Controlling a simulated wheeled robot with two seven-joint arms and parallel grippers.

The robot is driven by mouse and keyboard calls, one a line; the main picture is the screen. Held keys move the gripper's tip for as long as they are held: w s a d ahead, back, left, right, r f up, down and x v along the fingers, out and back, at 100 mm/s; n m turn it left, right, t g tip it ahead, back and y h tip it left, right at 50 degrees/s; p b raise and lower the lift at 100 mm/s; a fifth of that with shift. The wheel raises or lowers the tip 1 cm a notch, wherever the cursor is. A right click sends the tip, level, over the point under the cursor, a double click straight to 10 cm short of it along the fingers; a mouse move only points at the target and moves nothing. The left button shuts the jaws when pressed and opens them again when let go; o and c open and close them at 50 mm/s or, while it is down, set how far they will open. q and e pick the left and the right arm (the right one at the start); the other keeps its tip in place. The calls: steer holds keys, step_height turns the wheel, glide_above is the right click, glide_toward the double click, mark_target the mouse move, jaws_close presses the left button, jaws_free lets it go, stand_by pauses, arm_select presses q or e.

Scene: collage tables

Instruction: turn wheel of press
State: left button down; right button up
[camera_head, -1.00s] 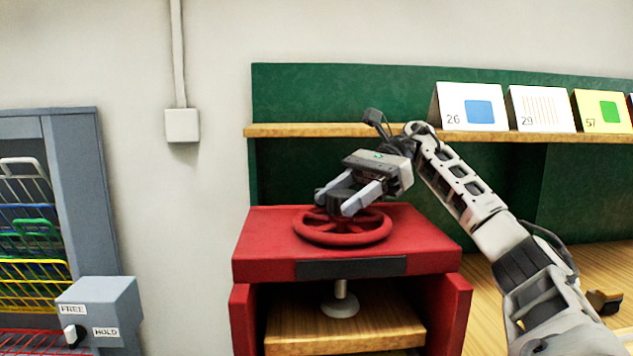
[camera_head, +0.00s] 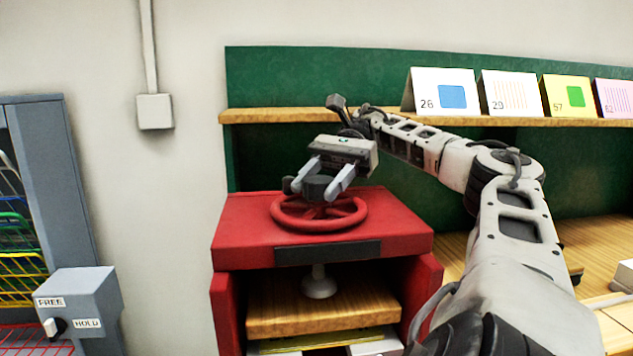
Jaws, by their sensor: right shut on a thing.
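The red press (camera_head: 240,235) stands in the middle of the view, with its red wheel (camera_head: 345,221) lying flat on top. A dark hub knob (camera_head: 318,189) rises at the wheel's centre. My right gripper (camera_head: 319,188) is above the wheel, with its two fingers on either side of the hub knob and shut on it. Below the top, a round plate (camera_head: 319,286) on a screw hangs over a wooden board (camera_head: 265,318) inside the press. My left gripper is not in view.
A shelf (camera_head: 300,114) with numbered cards (camera_head: 444,93) runs behind the press against a green board. A grey box (camera_head: 85,297) marked FREE and HOLD and a rack (camera_head: 20,260) of coloured wire trays stand at the left. A wooden table surface (camera_head: 590,235) lies at the right.

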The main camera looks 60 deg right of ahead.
steer(key=o, duration=1.4)
